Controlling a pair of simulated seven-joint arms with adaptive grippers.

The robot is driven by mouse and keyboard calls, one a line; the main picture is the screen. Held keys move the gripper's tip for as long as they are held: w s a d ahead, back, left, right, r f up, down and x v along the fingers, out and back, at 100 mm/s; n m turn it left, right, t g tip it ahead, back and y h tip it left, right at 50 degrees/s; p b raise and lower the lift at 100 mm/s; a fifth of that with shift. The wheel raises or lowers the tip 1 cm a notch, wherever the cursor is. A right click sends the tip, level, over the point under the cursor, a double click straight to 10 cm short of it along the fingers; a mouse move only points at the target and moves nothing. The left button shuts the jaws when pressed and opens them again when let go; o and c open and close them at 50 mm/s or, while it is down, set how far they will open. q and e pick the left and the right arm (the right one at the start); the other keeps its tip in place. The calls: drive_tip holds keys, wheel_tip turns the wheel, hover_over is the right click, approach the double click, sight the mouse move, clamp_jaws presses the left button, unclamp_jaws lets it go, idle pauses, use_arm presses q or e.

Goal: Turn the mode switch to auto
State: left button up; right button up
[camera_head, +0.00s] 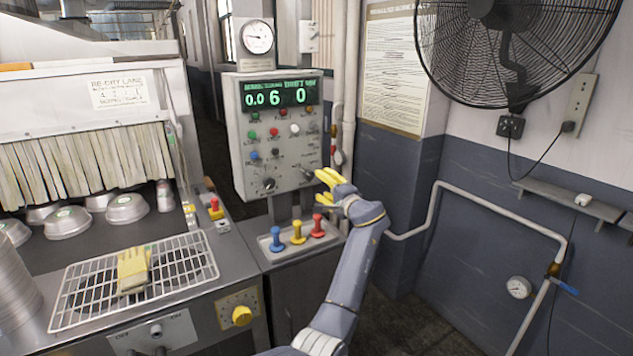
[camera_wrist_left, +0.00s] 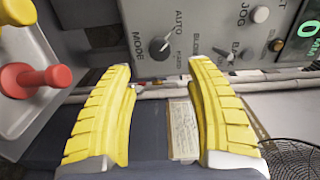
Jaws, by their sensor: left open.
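The mode switch (camera_head: 308,174) is a dark round knob at the lower right of the grey control panel (camera_head: 240,150). In the left wrist view the knob (camera_wrist_left: 160,48) shows beside the words MODE and AUTO. I cannot tell surely which way its mark points. My left gripper (camera_head: 324,187), with yellow fingers, is just right of the knob in the head view. In the left wrist view the gripper (camera_wrist_left: 160,68) is open and empty, its fingertips spread to either side below the knob and apart from it. My right gripper is not in view.
Blue (camera_head: 277,240), yellow (camera_head: 298,232) and red (camera_head: 317,226) levers stand below the panel. Another dark knob (camera_head: 268,184) sits at the panel's lower left. A wire rack (camera_head: 80,292) holds a yellow glove (camera_head: 133,270). A fan (camera_head: 515,40) hangs at the upper right.

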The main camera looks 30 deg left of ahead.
use_arm(q)
drive_tip(key=shift+v, duration=1.45)
